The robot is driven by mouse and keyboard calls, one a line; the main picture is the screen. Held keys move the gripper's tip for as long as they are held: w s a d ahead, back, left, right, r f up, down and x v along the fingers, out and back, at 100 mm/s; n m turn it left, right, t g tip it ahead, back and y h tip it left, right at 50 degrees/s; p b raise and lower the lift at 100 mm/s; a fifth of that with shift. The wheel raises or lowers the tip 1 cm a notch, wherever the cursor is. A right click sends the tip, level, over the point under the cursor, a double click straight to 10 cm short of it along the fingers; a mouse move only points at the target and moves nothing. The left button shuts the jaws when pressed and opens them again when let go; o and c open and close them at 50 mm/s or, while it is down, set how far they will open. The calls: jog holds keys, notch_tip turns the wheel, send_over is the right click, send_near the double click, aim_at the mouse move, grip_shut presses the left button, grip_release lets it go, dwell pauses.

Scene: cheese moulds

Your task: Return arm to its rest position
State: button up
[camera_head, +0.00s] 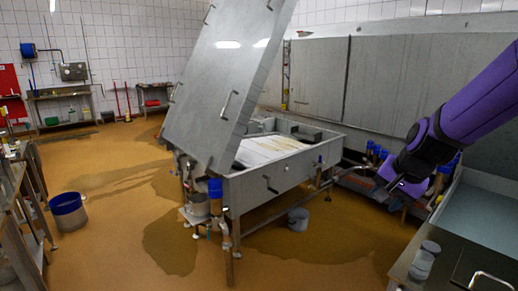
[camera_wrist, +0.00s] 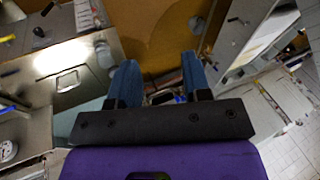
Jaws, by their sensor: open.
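My arm (camera_head: 480,105), purple with black joints, reaches in from the right edge in the head view. My gripper (camera_head: 402,188) hangs at its lower end, in front of the dark clutter by the back wall, and its fingers are hard to make out there. In the wrist view my gripper (camera_wrist: 160,75) shows two blue fingers standing well apart on a black bar. Nothing is held between them; floor and distant objects show through the gap.
A steel vat (camera_head: 285,175) with a raised tilted lid (camera_head: 215,85) stands in the middle. A basin (camera_head: 480,215) and a steel worktop (camera_head: 440,270) are at the lower right, below my arm. Buckets (camera_head: 68,212) stand on the wet brown floor (camera_head: 120,250). Open floor lies at left.

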jog(key=s+r+n+h, duration=0.1)
jog(key=s+r+n, duration=0.3)
jog(key=s, duration=0.7)
jog(key=s+r+n, duration=0.4)
jog(key=s+r, duration=0.4)
jog(key=s, duration=0.3)
jog(key=shift+s+d+t+h, duration=0.3)
jog(key=shift+s+d+h, duration=0.05)
jog(key=shift+s+h, duration=0.05)
dwell(5.4)
